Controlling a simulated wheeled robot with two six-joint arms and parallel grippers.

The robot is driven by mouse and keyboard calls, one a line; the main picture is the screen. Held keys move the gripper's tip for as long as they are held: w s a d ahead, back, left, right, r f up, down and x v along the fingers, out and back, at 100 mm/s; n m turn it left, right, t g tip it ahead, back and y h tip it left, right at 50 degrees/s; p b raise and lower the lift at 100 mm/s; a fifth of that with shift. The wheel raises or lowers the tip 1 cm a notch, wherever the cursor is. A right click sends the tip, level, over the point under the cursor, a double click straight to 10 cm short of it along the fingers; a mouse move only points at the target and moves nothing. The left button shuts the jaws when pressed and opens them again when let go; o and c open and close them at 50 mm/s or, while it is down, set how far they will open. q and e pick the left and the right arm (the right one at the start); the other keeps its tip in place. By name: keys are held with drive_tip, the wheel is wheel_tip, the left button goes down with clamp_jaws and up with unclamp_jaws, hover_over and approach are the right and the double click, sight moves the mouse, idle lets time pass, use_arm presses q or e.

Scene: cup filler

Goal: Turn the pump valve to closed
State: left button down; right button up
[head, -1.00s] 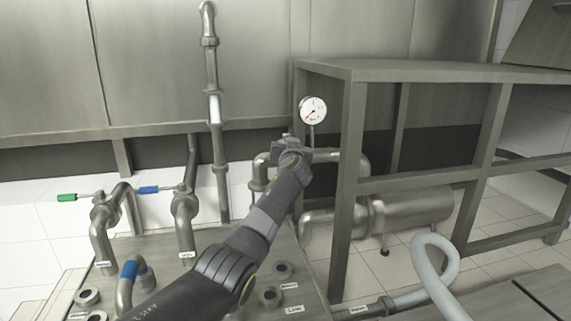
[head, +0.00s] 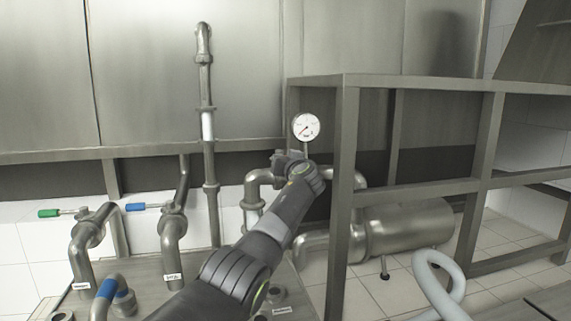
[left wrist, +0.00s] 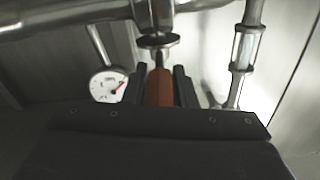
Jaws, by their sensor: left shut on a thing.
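The pump valve's orange-brown handle (left wrist: 158,88) points toward me in the left wrist view. It lies between the two dark fingers of my left gripper (left wrist: 160,85), which is shut on it. The metal valve stem (left wrist: 157,42) is just beyond the handle, under a horizontal pipe. In the head view my left gripper (head: 284,160) is at the pipework below the gauge, and it hides the handle and most of the valve. My right gripper is in neither view.
A round white gauge (head: 305,127) stands right behind my gripper. A metal frame (head: 345,190) rises close to the right of my arm, with a pump cylinder (head: 412,226) behind it. Green (head: 49,213) and blue (head: 137,207) handled valves are at left. A grey hose (head: 440,280) loops at lower right.

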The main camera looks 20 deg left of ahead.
use_arm(q)
drive_tip(key=shift+r, duration=0.25)
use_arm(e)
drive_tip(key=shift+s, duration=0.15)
use_arm(q)
drive_tip(key=c, duration=1.3)
unclamp_jaws()
drive_tip(key=shift+f, duration=0.1)
drive_tip(key=shift+o, duration=0.6)
drive_tip(key=shift+d+f, duration=0.1)
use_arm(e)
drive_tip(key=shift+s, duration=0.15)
use_arm(q)
drive_tip(key=shift+s, duration=0.1)
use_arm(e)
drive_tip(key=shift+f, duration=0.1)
use_arm(q)
drive_tip(key=shift+b+v, duration=0.55)
drive_tip(key=shift+v, duration=0.9)
drive_tip(key=b+v, duration=0.2)
drive_tip(key=v, duration=1.2)
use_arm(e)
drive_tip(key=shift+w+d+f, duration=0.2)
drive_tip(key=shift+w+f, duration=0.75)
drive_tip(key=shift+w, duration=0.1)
